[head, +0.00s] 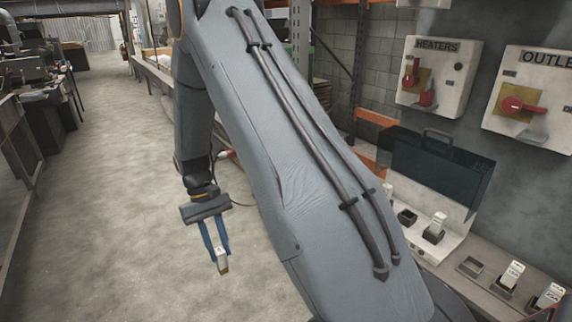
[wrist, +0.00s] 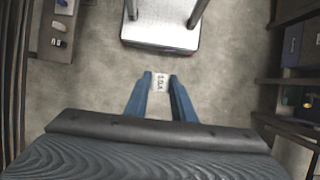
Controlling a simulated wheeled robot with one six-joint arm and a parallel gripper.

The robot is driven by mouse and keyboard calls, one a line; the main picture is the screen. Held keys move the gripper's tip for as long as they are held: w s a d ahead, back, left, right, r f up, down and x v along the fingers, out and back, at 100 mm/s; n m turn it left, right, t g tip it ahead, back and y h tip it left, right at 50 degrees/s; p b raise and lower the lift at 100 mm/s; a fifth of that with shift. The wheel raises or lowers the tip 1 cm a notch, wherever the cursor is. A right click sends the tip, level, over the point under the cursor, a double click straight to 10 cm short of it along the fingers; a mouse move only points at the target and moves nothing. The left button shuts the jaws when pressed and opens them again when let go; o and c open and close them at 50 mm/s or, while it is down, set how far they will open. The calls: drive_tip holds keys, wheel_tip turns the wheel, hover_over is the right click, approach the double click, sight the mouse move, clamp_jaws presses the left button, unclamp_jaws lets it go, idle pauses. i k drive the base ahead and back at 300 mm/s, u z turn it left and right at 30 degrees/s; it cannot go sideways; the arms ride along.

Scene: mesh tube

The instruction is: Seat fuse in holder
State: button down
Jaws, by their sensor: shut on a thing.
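My gripper (head: 217,248) is shut on a small white fuse (head: 222,262) with a darker lower end. It hangs in open air above the floor, well left of the bench. In the wrist view the fuse (wrist: 160,82) shows dark lettering on its pale face between the blue fingers. At the right in the head view, a white fuse stands in a dark holder (head: 434,237) on a pale panel. An open dark square holder (head: 407,217) sits left of it. More white fuses (head: 512,274) stand in holders along the bench front, beside an empty-looking square holder (head: 470,266).
Wall boxes marked HEATERS (head: 438,76) and OUTLE… (head: 535,98), with red switches, hang above the bench. A dark open case lid (head: 436,172) stands behind the panel. My arm hides part of the bench. The floor at left is clear.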

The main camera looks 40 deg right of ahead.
sight(406, 220)
drive_tip(key=i, duration=3)
drive_tip(key=z, duration=5.3)
drive_tip(key=i, duration=1)
drive_tip(key=u, duration=0.05)
